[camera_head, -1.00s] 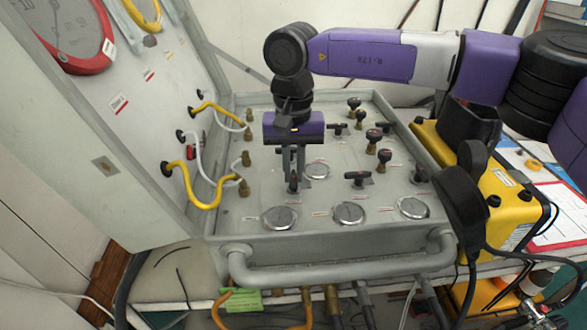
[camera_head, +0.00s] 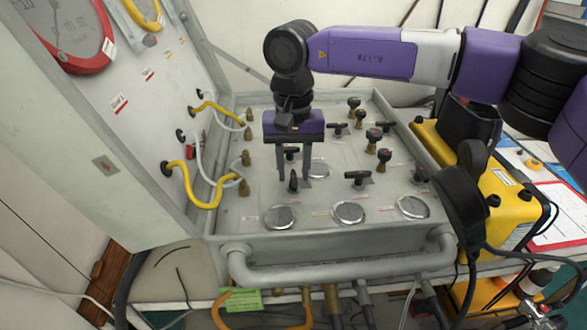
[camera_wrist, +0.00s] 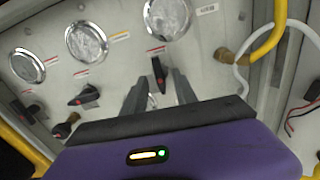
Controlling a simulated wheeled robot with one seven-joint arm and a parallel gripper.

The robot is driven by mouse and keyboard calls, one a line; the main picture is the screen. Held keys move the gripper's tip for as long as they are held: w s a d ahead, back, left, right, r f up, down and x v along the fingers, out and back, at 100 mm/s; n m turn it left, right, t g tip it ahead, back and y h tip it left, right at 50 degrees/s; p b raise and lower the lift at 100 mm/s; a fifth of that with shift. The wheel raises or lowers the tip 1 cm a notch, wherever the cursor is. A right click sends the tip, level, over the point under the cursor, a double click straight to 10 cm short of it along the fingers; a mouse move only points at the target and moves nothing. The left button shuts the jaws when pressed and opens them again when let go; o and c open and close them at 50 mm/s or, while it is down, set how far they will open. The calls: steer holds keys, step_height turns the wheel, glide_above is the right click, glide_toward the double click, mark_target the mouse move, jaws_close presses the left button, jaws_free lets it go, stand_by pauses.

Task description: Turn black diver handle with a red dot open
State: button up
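A black handle (camera_head: 293,183) stands on the grey panel (camera_head: 330,222), behind the round gauges. It points roughly toward the panel's front edge, while a neighbouring black handle (camera_head: 357,177) lies crosswise. My gripper (camera_head: 294,175) points down over the first handle, its two fingers apart with the handle between them. In the wrist view this handle (camera_wrist: 159,74) shows a reddish mark and sits between and just beyond the fingertips (camera_wrist: 158,86), with gaps at both sides. Another black handle with a red mark (camera_wrist: 84,97) is to its left. Contact with the fingers is not visible.
Gauges (camera_head: 348,213) line the panel's front. More black knobs (camera_head: 372,138) stand to the right. Yellow hoses (camera_head: 205,203) loop at the left beside the raised lid (camera_head: 120,150). A yellow case (camera_head: 510,205) stands on the right.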

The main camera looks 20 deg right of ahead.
mark_target(294, 177)
step_height(294, 177, up, 8)
steer(key=shift+f+b, duration=0.2)
steer(key=shift+b, duration=0.15)
stand_by(0.4)
